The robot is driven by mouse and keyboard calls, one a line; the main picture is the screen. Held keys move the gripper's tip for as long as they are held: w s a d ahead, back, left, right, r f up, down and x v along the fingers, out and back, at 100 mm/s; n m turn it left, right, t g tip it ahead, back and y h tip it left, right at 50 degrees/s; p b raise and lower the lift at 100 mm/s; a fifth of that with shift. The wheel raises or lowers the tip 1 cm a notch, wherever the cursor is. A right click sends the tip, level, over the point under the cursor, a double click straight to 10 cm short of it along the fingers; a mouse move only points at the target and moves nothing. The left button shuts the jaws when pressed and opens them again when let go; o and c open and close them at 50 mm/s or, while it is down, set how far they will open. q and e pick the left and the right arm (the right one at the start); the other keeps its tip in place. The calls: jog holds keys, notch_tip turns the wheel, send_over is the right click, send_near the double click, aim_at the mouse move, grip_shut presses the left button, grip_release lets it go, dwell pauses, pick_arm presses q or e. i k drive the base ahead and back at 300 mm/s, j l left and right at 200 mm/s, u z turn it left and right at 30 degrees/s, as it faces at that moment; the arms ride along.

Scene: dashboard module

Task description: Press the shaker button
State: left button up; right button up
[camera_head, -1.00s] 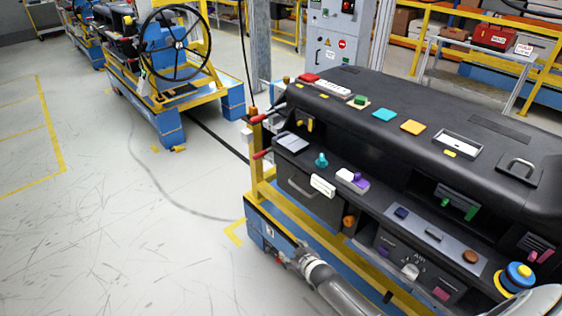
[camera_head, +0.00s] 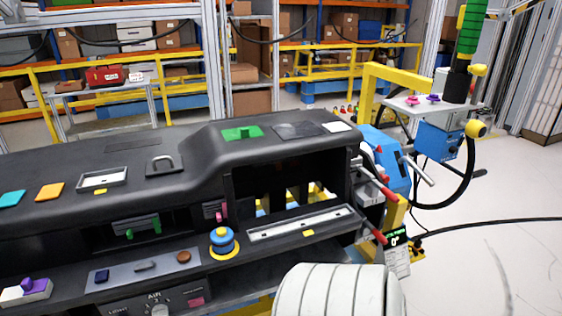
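The black dashboard module (camera_head: 160,185) fills the left and middle of the head view. No control carries a readable "shaker" label, so I cannot tell which is the shaker button. A blue round knob on a yellow base (camera_head: 222,240) stands on the lower ledge. Left of it a grey panel holds a dark blue button (camera_head: 102,276), a grey switch (camera_head: 146,266) and a brown round button (camera_head: 183,257). A pink button (camera_head: 196,301) sits on the AIR panel below. Neither gripper is in view.
A white ribbed part, probably my arm, covers the lower middle front. Red-handled levers (camera_head: 374,234) project at the dashboard's right end. A blue machine (camera_head: 440,140) with a black hose stands at right. Shelves with boxes line the back. The right floor is mostly clear.

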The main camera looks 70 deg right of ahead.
aim_at(220, 232)
jog(key=z, duration=0.4)
jog(key=i+z, duration=0.1)
jog(key=z, duration=0.3)
jog(key=l+z, duration=0.1)
jog(key=z, duration=0.3)
jog(key=i+z, duration=0.1)
jog(key=z, duration=0.7)
jog(key=i+j+z, duration=0.15)
jog(key=i+j, duration=0.35)
jog(key=i, duration=0.05)
